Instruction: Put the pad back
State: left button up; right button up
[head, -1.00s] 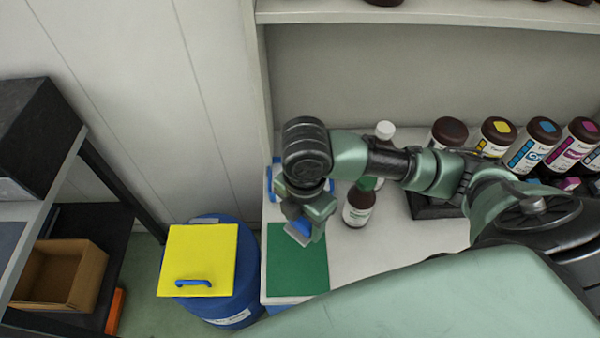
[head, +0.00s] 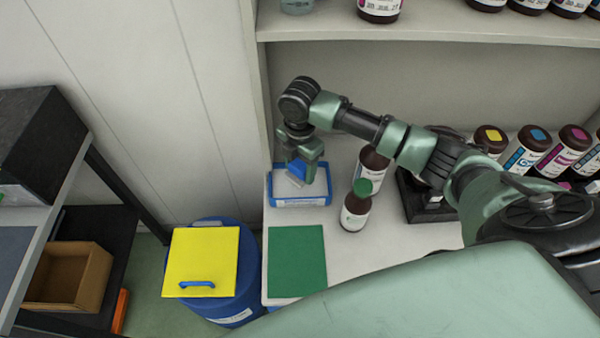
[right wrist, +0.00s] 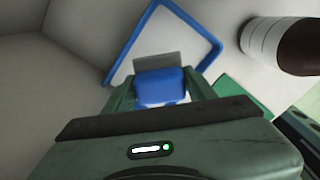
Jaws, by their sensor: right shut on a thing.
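My right gripper (head: 299,168) points down and is shut on the pad (head: 297,170), which has a blue grip. In the right wrist view the pad's blue body (right wrist: 160,88) sits between the fingers, with a grey plate (right wrist: 158,61) on its far side. The pad is over the blue-rimmed tray (head: 301,202) with a pale inside, which lies on the counter against the left wall of the shelf unit. The tray's rim (right wrist: 130,38) also shows in the right wrist view. I cannot tell whether the pad touches the tray. My left gripper is not in view.
A green mat (head: 297,262) lies in front of the tray. A brown bottle with a green cap (head: 355,212) stands to the right, with another brown bottle (head: 371,172) behind it. A blue barrel with a yellow lid (head: 201,262) stands left of the counter.

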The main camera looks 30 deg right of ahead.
aim_at(300, 176)
notch_tip(300, 176, down, 3)
jog(key=shift+f+p, duration=0.15)
jog(key=shift+p, duration=0.4)
jog(key=shift+w+f, duration=0.15)
jog(key=shift+f, duration=0.05)
jog(key=shift+d+f, duration=0.1)
jog(key=shift+f, duration=0.05)
jog(key=shift+f, duration=0.1)
jog(key=o, duration=1.4)
jog(key=shift+o, duration=0.2)
notch_tip(300, 176, up, 12)
jog(key=shift+r+b, duration=0.15)
jog(key=shift+b, duration=0.55)
